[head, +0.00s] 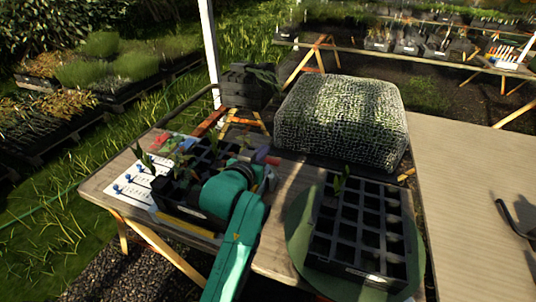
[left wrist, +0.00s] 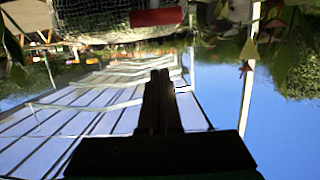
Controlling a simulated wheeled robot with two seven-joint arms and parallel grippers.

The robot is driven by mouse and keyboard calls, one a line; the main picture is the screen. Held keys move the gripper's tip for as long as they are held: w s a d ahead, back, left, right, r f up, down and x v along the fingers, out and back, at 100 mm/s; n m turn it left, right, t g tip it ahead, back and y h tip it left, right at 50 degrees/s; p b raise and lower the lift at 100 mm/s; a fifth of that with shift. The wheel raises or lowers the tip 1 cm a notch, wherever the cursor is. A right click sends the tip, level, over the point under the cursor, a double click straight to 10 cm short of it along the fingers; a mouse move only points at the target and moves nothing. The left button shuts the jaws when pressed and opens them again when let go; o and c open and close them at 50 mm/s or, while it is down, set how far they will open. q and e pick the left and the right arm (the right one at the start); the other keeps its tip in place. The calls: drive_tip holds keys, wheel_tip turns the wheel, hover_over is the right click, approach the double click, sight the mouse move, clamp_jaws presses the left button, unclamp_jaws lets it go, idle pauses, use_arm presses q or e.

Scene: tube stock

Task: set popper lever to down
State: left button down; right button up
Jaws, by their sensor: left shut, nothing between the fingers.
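A red handle (head: 267,159), which looks like the popper lever, shows just beyond my left wrist in the head view. A red bar also shows at the top of the left wrist view (left wrist: 158,17). I cannot tell for sure whether the lever is up or down. It lies by the dark cell tray (head: 178,211) with seedlings, partly covered by my teal arm. My left gripper (left wrist: 160,75) is shut and empty, its fingers together and apart from the red bar in the picture. Its fingertips are hidden in the head view. My right gripper is not in view.
A second cell tray (head: 345,268) stands on a round green mat (head: 300,235) at the right. A net-covered block (head: 345,118) stands behind. A white board with blue knobs (head: 128,183) lies at the left. The wooden table at right (head: 470,190) is mostly clear.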

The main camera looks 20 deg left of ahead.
sight(268, 161)
use_arm(q)
drive_tip(key=p+x, duration=0.1)
drive_tip(key=x, duration=0.5)
drive_tip(key=shift+w, duration=0.15)
drive_tip(key=f, duration=0.1)
drive_tip(key=s+f+p, duration=0.1)
drive_tip(key=f, duration=0.1)
drive_tip(key=shift+s+a+f, duration=0.1)
drive_tip(key=shift+s, duration=0.1)
drive_tip(key=shift+s+f, duration=0.25)
drive_tip(key=shift+s, duration=0.05)
drive_tip(key=shift+w, duration=0.15)
